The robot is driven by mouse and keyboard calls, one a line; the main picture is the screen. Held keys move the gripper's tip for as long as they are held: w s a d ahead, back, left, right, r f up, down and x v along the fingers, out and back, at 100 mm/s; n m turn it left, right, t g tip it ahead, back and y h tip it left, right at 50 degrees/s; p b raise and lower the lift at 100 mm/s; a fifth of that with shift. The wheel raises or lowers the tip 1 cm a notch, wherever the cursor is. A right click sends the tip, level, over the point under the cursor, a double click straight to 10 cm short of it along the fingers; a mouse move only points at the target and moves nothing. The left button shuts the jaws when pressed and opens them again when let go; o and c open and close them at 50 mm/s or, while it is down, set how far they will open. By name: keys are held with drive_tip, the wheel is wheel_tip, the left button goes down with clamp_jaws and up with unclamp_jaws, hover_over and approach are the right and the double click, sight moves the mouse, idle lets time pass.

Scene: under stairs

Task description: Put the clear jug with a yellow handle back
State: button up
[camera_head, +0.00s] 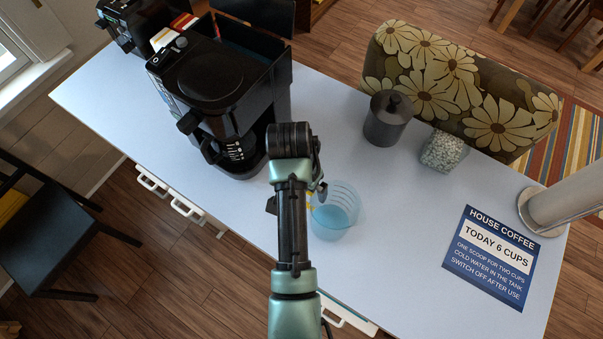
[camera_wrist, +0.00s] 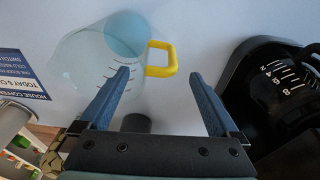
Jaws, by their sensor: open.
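The clear jug (camera_head: 343,218) stands upright on the pale table, right of my arm in the head view, with a blue tint at its base. Its yellow handle (camera_head: 310,201) is mostly hidden behind my arm there. In the wrist view the jug (camera_wrist: 85,62) fills the upper left, and its yellow handle (camera_wrist: 163,70) shows fully, facing my gripper. My gripper (camera_wrist: 160,75) is open, its two blue-grey fingers on either side of the handle in the picture. The left finger overlaps the jug wall in view. Whether they touch is unclear.
A black coffee machine (camera_head: 213,85) with a carafe (camera_head: 238,150) stands left of my arm, close to the right finger in the wrist view. A dark lidded canister (camera_head: 385,122), a speckled block (camera_head: 443,150), a sign (camera_head: 491,258) and a metal cylinder (camera_head: 565,205) are to the right.

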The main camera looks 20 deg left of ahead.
drive_tip(key=w+r+n+t+y, duration=0.1)
drive_tip(key=w+r+t, duration=0.3)
drive_tip(key=r, duration=0.8)
drive_tip(key=w+d+r+t+b, duration=0.1)
drive_tip(key=w+r+t, duration=0.35)
drive_tip(key=r, duration=0.75)
drive_tip(key=w+r+n+t+y, duration=0.1)
drive_tip(key=w+r+t, duration=0.35)
drive_tip(key=r, duration=0.85)
drive_tip(key=s+d+r+t, duration=0.2)
drive_tip(key=s+r+t, duration=0.2)
drive_tip(key=r, duration=0.5)
drive_tip(key=s+d+r+n+t+h, duration=0.1)
drive_tip(key=s+d+r+t, duration=0.1)
drive_tip(key=s+r+t, duration=0.2)
drive_tip(key=s+d+r+t, duration=0.2)
drive_tip(key=s+r, duration=0.6)
drive_tip(key=r, duration=0.8)
drive_tip(key=t, duration=0.2)
drive_tip(key=shift+s+d+r+t+h, duration=0.15)
drive_tip(key=shift+d+r+t+h, duration=0.15)
drive_tip(key=shift+t, duration=0.1)
drive_tip(key=shift+f, duration=0.1)
wheel_tip(320, 180, down, 9)
drive_tip(key=b, duration=0.9)
drive_tip(key=shift+a+n, duration=0.15)
drive_tip(key=shift+n, duration=0.15)
